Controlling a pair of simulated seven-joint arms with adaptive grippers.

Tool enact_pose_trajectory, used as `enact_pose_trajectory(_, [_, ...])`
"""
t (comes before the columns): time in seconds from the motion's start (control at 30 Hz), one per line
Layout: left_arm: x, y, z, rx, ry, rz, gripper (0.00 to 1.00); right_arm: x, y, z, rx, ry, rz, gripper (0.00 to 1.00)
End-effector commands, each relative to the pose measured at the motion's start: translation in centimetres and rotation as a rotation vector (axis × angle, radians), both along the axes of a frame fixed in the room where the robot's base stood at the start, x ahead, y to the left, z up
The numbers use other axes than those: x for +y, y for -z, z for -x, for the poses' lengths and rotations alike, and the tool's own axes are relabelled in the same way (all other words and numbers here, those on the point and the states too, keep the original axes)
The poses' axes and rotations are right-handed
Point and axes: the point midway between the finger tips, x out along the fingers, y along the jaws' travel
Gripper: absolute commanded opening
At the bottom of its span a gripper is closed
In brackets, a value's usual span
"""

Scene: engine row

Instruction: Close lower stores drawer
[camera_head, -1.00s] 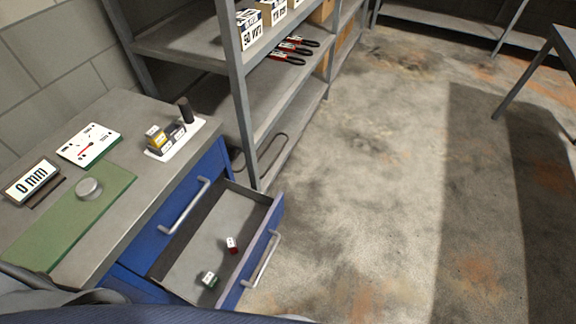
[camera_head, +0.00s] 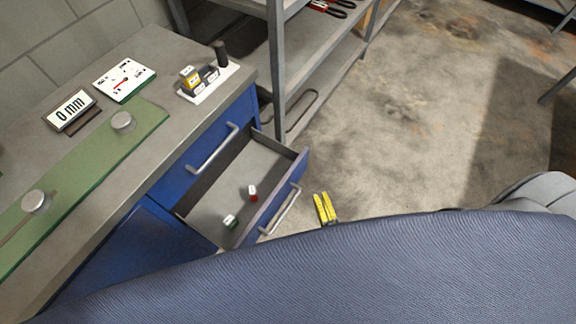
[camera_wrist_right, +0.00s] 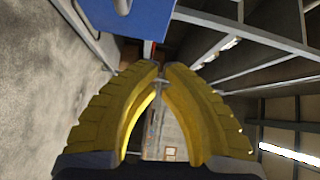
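The lower stores drawer (camera_head: 296,172) stands pulled out from the blue cabinet under the bench, with its silver handle (camera_head: 281,212) on the front. A red-and-white item (camera_head: 252,193) and a green-and-white item (camera_head: 230,221) lie inside it. The upper drawer (camera_head: 190,172) is shut. My right gripper (camera_head: 322,198) has yellow fingers, just right of the open drawer's front and apart from it. In the right wrist view, its fingertips (camera_wrist_right: 161,68) nearly meet with nothing between them, and a blue panel (camera_wrist_right: 145,18) shows beyond them. My left gripper is not in view.
A metal shelf post (camera_head: 277,70) stands behind the drawer. The floor right of it is clear.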

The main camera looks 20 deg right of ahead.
Motion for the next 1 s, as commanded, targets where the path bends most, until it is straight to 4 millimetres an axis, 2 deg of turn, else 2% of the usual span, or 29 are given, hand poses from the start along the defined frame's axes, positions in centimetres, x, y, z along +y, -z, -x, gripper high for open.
enact_pose_trajectory(0.1, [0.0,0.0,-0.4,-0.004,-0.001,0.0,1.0,-0.8,-0.5,0.0,-0.027,0.037,-0.08,0.0])
enact_pose_trajectory(0.27, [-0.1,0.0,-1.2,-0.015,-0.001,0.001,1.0,-0.9,-0.6,-0.9,-0.033,0.04,-0.103,0.0])
enact_pose_trajectory(0.83, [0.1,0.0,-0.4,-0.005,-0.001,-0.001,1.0,-1.5,-0.5,-10.2,-0.03,0.038,-0.098,0.0])
enact_pose_trajectory(1.0, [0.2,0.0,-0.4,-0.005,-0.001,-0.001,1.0,0.0,-0.5,-11.7,-0.03,0.038,-0.101,0.0])
